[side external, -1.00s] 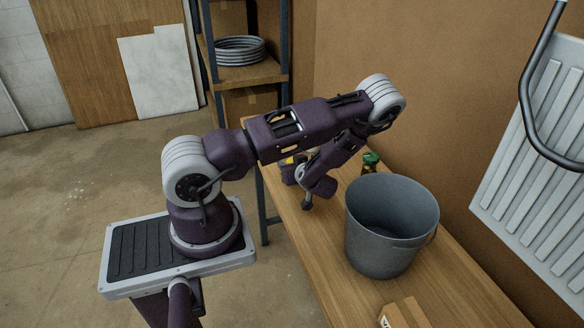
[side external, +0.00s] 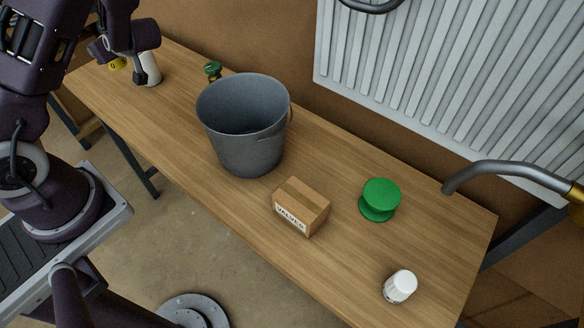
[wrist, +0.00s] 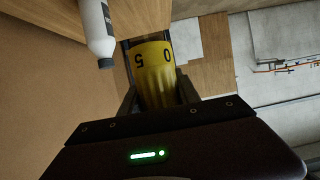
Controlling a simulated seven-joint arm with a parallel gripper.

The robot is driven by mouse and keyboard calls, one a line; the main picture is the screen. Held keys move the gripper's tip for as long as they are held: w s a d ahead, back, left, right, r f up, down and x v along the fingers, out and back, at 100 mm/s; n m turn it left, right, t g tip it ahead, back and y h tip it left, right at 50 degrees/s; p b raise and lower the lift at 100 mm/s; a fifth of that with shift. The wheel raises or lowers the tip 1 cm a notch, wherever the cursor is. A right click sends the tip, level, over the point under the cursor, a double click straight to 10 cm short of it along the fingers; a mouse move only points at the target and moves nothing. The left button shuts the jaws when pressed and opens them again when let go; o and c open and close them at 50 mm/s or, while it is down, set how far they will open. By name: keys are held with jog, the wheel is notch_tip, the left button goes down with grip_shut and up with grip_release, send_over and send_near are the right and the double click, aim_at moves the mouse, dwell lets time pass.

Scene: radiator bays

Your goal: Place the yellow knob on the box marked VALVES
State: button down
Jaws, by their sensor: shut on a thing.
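My gripper (wrist: 155,98) is shut on the yellow knob (wrist: 155,72), which shows dark digits in the wrist view. In the side external view, a bit of the yellow knob (side external: 117,64) shows below my wrist at the far left end of the bench; the fingers are too small to make out there. The box marked VALVES (side external: 312,216) is a small brown carton with a white label, upright near the bench's front edge. It stands well to the right of my gripper, with the bucket between them. Its taped top is bare.
A grey bucket (side external: 250,152) stands mid-bench. A white bottle (side external: 151,70) is close beside my gripper; a green-topped item (side external: 213,69) stands behind the bucket. A green spool (side external: 381,195) and a white knob (side external: 400,286) stand right of the box. A radiator (side external: 430,75) hangs behind.

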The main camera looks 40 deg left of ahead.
notch_tip(320, 180, up, 10)
jog(key=w+d+f+m+t+h, duration=0.1)
jog(key=w+d+m+t+h, duration=0.1)
jog(key=w+d+m+t, duration=0.45)
jog(key=w+d+f+m+t+h, duration=0.25)
jog(key=w+d, duration=0.45)
jog(key=w, duration=0.4)
jog(key=w+d+r+m+t+h, duration=0.1)
jog(key=w+d+m+t+h, duration=0.25)
jog(key=d, duration=0.75)
jog(key=w+d+m+t+h, duration=0.15)
jog(key=d+m+h, duration=0.4)
jog(key=d, duration=0.65)
jog(key=s+d+r+m+g+h, duration=0.1)
jog(key=s+d+m+h, duration=0.25)
jog(key=d, duration=0.35)
jog(key=s+d+m+g+h, duration=0.1)
jog(key=s+d+m+h, duration=0.2)
jog(key=d, duration=0.4)
jog(key=r+m+g+h, duration=0.1)
jog(key=m+g+h, duration=0.5)
jog(key=m, duration=0.1)
send_over(301, 207)
jog(key=w+d, duration=0.3)
jog(key=d, duration=0.1)
notch_tip(301, 207, down, 21)
jog(key=shift+s+d, duration=0.15)
jog(key=shift+s, duration=0.05)
